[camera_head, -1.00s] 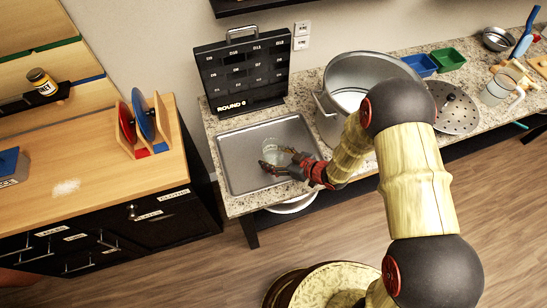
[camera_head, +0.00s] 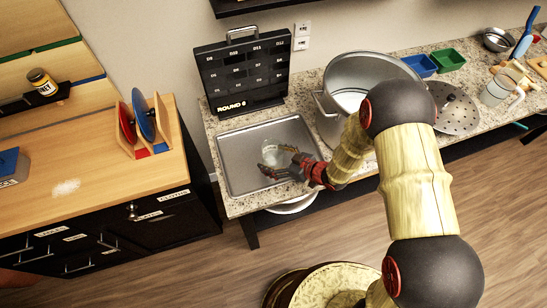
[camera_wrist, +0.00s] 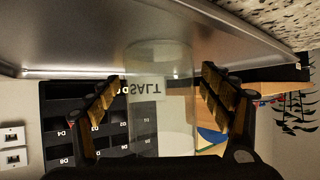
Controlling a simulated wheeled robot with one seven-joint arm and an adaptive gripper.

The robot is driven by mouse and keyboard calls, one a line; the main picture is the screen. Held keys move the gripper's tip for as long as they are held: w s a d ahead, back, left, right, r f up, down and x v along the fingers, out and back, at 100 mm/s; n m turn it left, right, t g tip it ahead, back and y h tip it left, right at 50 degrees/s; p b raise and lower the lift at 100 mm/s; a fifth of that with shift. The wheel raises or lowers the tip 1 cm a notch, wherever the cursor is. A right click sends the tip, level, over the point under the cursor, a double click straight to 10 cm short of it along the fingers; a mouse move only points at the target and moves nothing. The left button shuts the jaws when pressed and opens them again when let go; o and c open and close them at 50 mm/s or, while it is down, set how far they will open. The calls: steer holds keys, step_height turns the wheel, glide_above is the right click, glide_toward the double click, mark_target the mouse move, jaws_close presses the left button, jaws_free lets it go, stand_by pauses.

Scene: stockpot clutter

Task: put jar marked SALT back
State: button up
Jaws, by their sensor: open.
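The clear glass jar (camera_head: 271,153) stands on the metal tray (camera_head: 235,178) on the counter. In the wrist view, which is upside down, its SALT label (camera_wrist: 146,88) is on the jar between my fingers. My gripper (camera_head: 279,162) is open at the jar's right side, low over the tray. In the wrist view my gripper (camera_wrist: 162,85) has one finger on each side of the jar, with gaps between fingers and glass. Another jar (camera_head: 42,82), with a yellow label and dark lid, sits on the left wall shelf (camera_head: 22,102).
A black panel (camera_head: 243,72) marked ROUND stands behind the tray. A stockpot (camera_head: 325,115) stands to the right, near my arm. A plate rack (camera_head: 160,135) stands on the left wooden cabinet, whose top is otherwise partly clear. A lid (camera_head: 455,112) and bins (camera_head: 447,60) lie farther right.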

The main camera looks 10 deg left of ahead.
steer(key=p+v, duration=0.1)
steer(key=v, duration=1.1)
steer(key=shift+r+p, duration=0.1)
steer(key=shift+p, duration=0.2)
